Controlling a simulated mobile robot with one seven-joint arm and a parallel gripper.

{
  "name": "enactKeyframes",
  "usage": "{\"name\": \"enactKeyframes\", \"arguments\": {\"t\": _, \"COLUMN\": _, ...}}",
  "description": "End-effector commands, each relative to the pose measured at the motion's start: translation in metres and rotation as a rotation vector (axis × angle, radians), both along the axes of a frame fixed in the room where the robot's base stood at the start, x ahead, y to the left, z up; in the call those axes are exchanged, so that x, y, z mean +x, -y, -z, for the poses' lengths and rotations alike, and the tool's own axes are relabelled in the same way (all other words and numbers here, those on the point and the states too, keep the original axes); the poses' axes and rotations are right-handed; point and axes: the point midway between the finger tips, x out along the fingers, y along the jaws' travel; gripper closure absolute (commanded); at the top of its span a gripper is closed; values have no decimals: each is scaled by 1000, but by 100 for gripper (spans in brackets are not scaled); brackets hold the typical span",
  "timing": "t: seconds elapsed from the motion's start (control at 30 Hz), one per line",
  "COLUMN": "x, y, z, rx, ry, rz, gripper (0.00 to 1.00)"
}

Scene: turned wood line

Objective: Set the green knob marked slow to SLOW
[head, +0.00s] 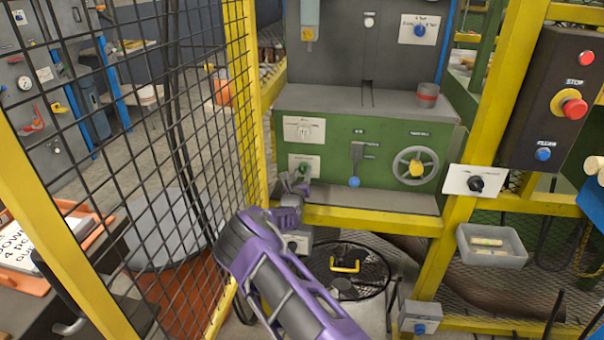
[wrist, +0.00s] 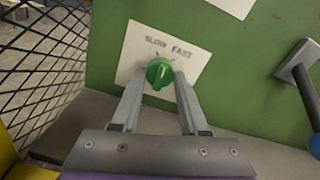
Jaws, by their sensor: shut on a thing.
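The green knob (wrist: 160,73) sits on a white plate (wrist: 133,60) marked SLOW on the left and FAST on the right. The plate is on the green machine front. In the wrist view my gripper (wrist: 160,80) has its two fingers on either side of the knob, shut on it. The pale pointer line on the knob runs roughly up and down in the picture; which mark it stands at I cannot tell. In the head view the green knob (head: 304,167) shows just above my gripper (head: 297,182), partly hidden by it.
A lever with a blue end (head: 354,182) and a grey handwheel (head: 415,168) are right of the knob. A black mesh fence (head: 180,120) with yellow posts stands close on the left. A grey ledge (head: 380,200) runs below.

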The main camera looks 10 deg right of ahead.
Motion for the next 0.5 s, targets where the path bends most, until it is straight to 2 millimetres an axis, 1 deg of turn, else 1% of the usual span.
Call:
{"name": "enactKeyframes", "arguments": {"t": 0.2, "x": 0, "y": 1, "z": 0, "rx": -183, "ry": -59, "rz": 0, "gripper": 100}}
{"name": "enactKeyframes", "arguments": {"t": 0.5, "x": 0, "y": 1, "z": -1, "rx": -367, "ry": -118, "rz": 1, "gripper": 100}}
